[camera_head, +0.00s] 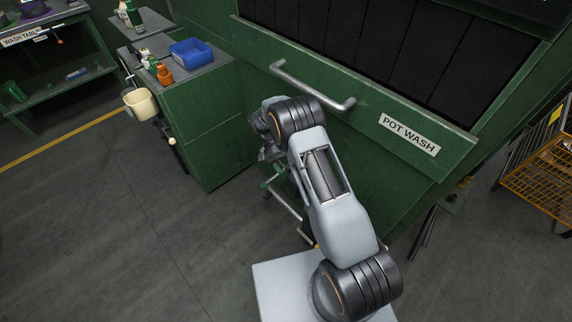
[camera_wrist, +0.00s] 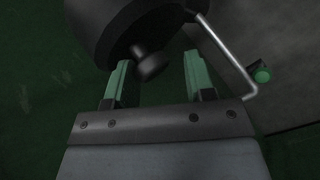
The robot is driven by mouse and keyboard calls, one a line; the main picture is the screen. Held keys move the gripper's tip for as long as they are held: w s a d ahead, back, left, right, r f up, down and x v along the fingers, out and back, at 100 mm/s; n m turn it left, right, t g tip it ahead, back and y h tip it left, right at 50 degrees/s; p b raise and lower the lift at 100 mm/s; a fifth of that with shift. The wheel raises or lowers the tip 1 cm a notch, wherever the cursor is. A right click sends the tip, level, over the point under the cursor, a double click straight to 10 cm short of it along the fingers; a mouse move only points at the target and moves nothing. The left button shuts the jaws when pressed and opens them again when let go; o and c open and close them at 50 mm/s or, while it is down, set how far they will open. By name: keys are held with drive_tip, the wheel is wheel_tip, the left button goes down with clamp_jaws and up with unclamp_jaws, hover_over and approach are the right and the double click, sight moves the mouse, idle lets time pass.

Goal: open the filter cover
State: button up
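In the wrist view my gripper (camera_wrist: 157,62) is open, with its two green fingers spread apart. A dark round body (camera_wrist: 115,25) fills the top of that view and may be the filter cover. A short dark knob (camera_wrist: 150,62) sticks out from it, in line with the gap between my fingertips, closer to the left finger. I cannot tell whether either finger touches the knob. In the head view my arm hides most of this area, and I cannot make out the filter cover there.
A bent metal rod (camera_wrist: 230,58) runs close beside the right finger, with a green-ended part (camera_wrist: 262,74) beyond it. The green pot wash unit (camera_head: 330,110) with its bar handle (camera_head: 312,90) stands ahead. A side cabinet (camera_head: 205,115) carries a blue tray (camera_head: 191,53). Floor at left is clear.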

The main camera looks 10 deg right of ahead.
drive_tip(key=shift+o, duration=0.6)
drive_tip(key=shift+s+d+f, duration=0.15)
drive_tip(key=shift+s+f, duration=0.15)
drive_tip(key=shift+s, duration=0.05)
drive_tip(key=shift+d, duration=0.15)
drive_tip(key=v, duration=1.4)
drive_tip(key=shift+a+r, duration=0.2)
drive_tip(key=shift+r, duration=0.05)
drive_tip(key=shift+w, duration=0.15)
